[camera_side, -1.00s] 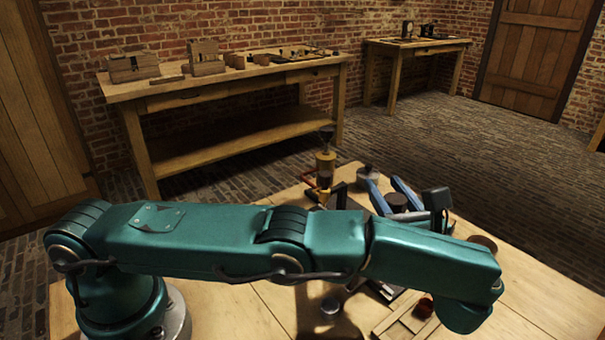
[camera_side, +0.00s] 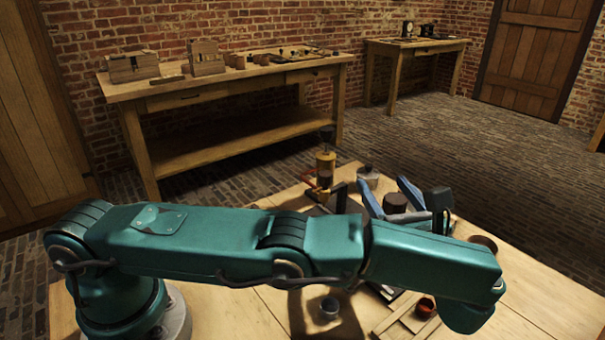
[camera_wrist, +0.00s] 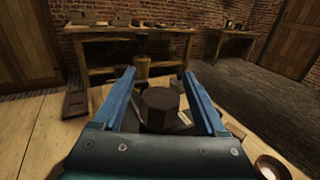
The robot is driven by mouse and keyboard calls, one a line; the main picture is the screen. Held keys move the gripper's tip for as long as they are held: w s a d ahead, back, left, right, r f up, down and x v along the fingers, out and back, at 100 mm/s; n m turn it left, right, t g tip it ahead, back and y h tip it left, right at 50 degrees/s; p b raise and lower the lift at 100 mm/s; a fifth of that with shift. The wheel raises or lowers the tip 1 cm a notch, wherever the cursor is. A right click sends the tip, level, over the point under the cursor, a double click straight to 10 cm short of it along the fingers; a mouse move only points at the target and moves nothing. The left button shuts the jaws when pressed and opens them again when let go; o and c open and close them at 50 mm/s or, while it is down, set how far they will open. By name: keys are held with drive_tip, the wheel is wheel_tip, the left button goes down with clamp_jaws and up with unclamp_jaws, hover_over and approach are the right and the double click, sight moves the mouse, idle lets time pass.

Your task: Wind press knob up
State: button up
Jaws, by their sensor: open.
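My gripper (camera_side: 390,190) is open, its two blue fingers (camera_wrist: 160,75) on either side of a dark brown round knob (camera_side: 395,202). In the wrist view the knob (camera_wrist: 160,98) sits between the fingers with a gap on each side, so it does not look gripped. It appears to be the press knob, but the press below it is mostly hidden by my arm and gripper.
Bare tabletop (camera_side: 235,318) is at left.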

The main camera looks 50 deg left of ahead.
sight(399, 210)
drive_tip(key=shift+v, duration=1.5)
drive_tip(key=shift+r, duration=3.5)
drive_tip(key=shift+a, duration=0.1)
